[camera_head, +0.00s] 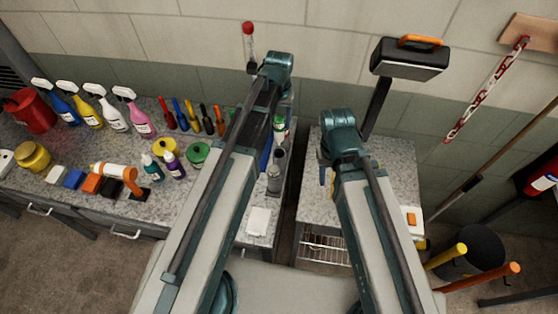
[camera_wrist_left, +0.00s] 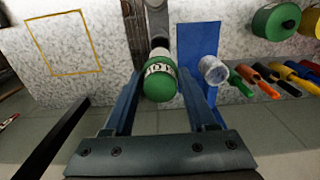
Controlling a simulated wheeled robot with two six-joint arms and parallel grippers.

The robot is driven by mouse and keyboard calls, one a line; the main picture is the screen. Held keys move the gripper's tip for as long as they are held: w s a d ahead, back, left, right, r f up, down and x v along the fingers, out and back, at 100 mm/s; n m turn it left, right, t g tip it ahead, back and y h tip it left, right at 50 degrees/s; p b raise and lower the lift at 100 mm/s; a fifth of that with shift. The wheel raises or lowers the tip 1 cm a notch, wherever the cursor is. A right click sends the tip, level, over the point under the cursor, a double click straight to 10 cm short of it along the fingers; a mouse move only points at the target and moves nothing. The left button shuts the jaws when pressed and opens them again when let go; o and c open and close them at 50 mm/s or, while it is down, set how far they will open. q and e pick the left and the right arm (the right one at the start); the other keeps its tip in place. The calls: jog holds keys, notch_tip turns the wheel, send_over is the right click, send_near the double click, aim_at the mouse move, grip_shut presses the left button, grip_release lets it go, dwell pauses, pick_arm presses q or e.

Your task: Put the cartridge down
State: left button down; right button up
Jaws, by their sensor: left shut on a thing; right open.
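The cartridge (camera_wrist_left: 160,84) has a green end and a white, dark-marked band, seen nearly end-on in the left wrist view. My left gripper (camera_wrist_left: 158,100) is shut on it, with one blue finger on each side. In the head view the green-and-white cartridge (camera_head: 280,124) shows beside my left forearm, which partly hides it. The view does not clearly show whether its far end touches the bench. My right gripper (camera_head: 325,170) is mostly hidden behind its own arm, over the right-hand bench, and holds nothing that I can see.
A blue mat (camera_wrist_left: 197,38) and a clear jar (camera_wrist_left: 213,70) are right of the cartridge in the wrist view. A yellow outlined square (camera_wrist_left: 66,73) marks bare speckled bench at left.

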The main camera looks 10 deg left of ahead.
aim_at(279, 136)
pick_arm(q)
notch_tip(279, 136, up, 4)
jog(key=shift+f+p, duration=0.2)
jog(key=shift+p, duration=1)
notch_tip(279, 136, down, 10)
jog(key=b, duration=1)
jog(key=shift+f, duration=0.15)
pick_arm(e)
notch_tip(279, 136, down, 7)
jog(key=shift+r, duration=0.1)
pick_arm(q)
jog(key=shift+f+b, duration=0.65)
jog(key=shift+b, duration=0.1)
pick_arm(e)
jog(key=shift+f, duration=0.6)
pick_arm(q)
jog(key=shift+c, duration=1)
grip_release()
jog(key=shift+r, duration=0.15)
pick_arm(e)
jog(key=shift+r, duration=0.1)
